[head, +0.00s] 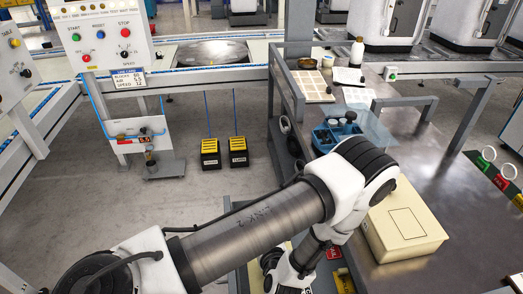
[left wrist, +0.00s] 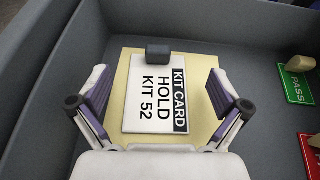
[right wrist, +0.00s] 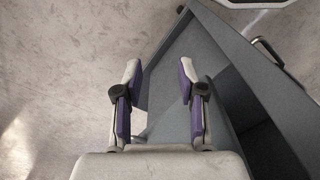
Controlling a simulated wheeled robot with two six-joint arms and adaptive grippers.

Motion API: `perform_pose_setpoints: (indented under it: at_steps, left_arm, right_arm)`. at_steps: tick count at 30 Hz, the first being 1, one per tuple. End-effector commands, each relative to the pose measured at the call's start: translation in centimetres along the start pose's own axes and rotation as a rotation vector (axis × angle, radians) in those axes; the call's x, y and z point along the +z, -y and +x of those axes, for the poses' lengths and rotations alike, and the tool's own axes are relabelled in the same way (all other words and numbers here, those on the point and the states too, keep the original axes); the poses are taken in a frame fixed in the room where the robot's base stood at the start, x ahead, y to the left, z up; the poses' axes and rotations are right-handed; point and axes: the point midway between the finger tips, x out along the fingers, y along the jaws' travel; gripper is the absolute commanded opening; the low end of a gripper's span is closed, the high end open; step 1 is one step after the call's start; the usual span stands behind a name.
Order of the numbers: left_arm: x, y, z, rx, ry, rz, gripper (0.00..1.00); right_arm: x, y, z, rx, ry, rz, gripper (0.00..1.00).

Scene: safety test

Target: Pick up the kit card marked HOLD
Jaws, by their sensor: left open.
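The kit card (left wrist: 154,115) is white with a black band and reads HOLD and KIT 52. In the left wrist view it lies on a yellowish pad (left wrist: 122,72), with a dark grey block (left wrist: 158,50) at its far edge. My left gripper (left wrist: 156,88) is open above it, one finger on each side of the card, and nothing is visibly held. In the head view my arm hides the card and the fingertips. My right gripper (right wrist: 160,82) is open and empty, over a grey panelled structure (right wrist: 185,50) and floor.
Grey walls (left wrist: 35,70) surround the pad. A green PASS tag (left wrist: 297,86) and a red tag (left wrist: 312,150) lie to its right. A cream box (head: 402,228) and a blue holder (head: 325,138) stand on the metal table (head: 440,150).

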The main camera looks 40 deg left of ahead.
Motion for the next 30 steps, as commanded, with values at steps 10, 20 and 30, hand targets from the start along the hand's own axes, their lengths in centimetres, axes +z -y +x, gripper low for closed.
perform_pose_setpoints:
  at_steps: [10,20,30]
  left_arm:
    - [0.1,-0.2,3.3,-0.001,0.000,0.000,1.00]
    - [0.1,-0.2,3.3,0.000,-0.001,0.000,0.42]
    - [0.0,-0.3,3.3,0.001,-0.004,0.001,0.11]
  right_arm:
    - [0.0,0.0,0.2,0.000,0.000,0.000,0.40]
    - [0.0,0.0,0.2,0.000,0.000,0.000,0.40]
    - [0.0,0.0,0.2,0.000,0.000,0.000,0.40]
